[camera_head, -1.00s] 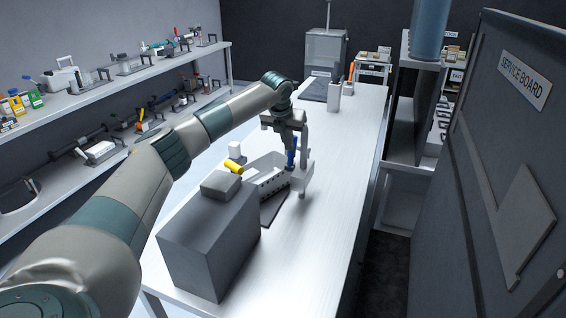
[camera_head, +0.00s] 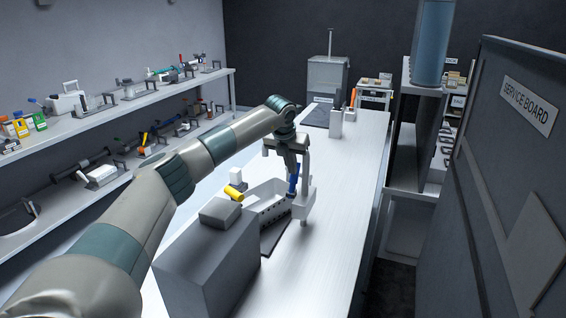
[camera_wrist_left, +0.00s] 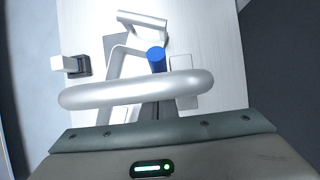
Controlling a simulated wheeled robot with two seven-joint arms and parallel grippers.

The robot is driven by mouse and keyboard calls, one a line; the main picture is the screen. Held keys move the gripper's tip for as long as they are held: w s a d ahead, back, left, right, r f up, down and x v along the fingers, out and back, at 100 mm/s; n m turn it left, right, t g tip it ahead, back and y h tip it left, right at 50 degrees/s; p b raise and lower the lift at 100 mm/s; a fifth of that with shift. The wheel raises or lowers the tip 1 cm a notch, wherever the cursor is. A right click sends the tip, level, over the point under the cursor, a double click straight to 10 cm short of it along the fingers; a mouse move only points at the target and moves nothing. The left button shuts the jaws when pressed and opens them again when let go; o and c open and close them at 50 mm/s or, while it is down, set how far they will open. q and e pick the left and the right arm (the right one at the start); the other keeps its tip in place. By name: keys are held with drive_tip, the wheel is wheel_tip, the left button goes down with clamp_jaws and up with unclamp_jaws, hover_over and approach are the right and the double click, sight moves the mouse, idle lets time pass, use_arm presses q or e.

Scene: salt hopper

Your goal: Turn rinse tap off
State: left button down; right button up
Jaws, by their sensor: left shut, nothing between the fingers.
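The rinse tap has a blue handle (camera_head: 294,181) above a pale block beside the white basin (camera_head: 270,197). A pale post rises on its right, partly behind my arm. My left gripper (camera_head: 291,162) points down over the blue handle, shut and empty; the exact gap between its fingertips and the handle is unclear. In the left wrist view the blue handle (camera_wrist_left: 156,58) lies just beyond a silver curved bar (camera_wrist_left: 135,90). That bar crosses in front of the fingers and hides part of them. My right gripper is out of view.
A grey box (camera_head: 208,262) with a smaller block stands in front of the basin, with a yellow cylinder (camera_head: 233,193) beside it. A white object (camera_head: 236,177) stands left of the basin. The bench (camera_head: 345,190) is clear on the right.

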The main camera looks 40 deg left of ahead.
use_arm(q)
drive_tip(key=b+v, duration=0.4)
drive_tip(key=v, duration=1.3)
drive_tip(key=shift+b, duration=0.35)
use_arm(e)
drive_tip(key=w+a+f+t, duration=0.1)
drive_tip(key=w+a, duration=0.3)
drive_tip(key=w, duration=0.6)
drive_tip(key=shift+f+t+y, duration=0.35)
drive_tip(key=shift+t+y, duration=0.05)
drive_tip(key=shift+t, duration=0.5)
use_arm(q)
drive_tip(key=shift+s, duration=0.1)
